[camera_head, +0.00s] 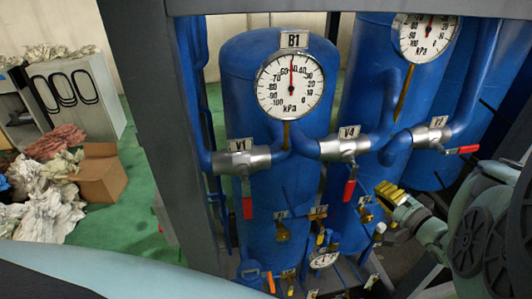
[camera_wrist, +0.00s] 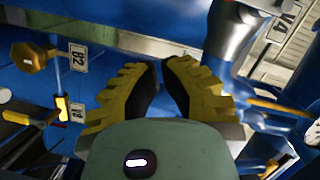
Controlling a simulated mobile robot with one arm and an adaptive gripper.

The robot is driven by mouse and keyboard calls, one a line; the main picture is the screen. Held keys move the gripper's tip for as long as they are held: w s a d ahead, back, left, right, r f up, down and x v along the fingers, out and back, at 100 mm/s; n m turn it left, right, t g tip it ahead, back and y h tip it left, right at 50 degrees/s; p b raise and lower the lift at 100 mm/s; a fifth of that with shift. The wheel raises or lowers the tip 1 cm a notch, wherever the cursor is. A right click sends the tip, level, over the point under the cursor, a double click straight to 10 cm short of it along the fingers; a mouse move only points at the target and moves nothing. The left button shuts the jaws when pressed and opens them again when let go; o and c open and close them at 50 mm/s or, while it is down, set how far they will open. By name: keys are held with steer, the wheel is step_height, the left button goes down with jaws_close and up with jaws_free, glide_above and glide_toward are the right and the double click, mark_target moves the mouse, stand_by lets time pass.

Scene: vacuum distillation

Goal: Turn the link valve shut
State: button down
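Valve V4 (camera_head: 344,148) is a grey metal body on the blue pipe between the two front tanks; no label reads "link". Its red lever (camera_head: 350,190) hangs down, across the pipe. In the wrist view a grey valve body (camera_wrist: 233,35) and the V4 tag (camera_wrist: 287,20) show at the upper right; the red lever is not seen there. My gripper (camera_head: 384,192), with yellow ribbed fingers, is right of the lever's lower end and looks apart from it. In the wrist view my gripper (camera_wrist: 162,72) is open, with nothing between its fingers.
Valve V1 (camera_head: 240,159) has its red lever hanging down; valve V2 (camera_head: 433,135) has its lever pointing sideways. Small brass valves (camera_head: 283,232) sit below. Gauge B1 (camera_head: 291,85) is above. A grey frame post (camera_head: 165,130) stands left. A cardboard box (camera_head: 101,177) lies on the floor.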

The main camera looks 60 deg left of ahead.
steer(key=s+d+b, duration=0.2)
steer(key=d, duration=0.6)
steer(key=shift+d, duration=0.25)
steer(key=shift+f, duration=0.15)
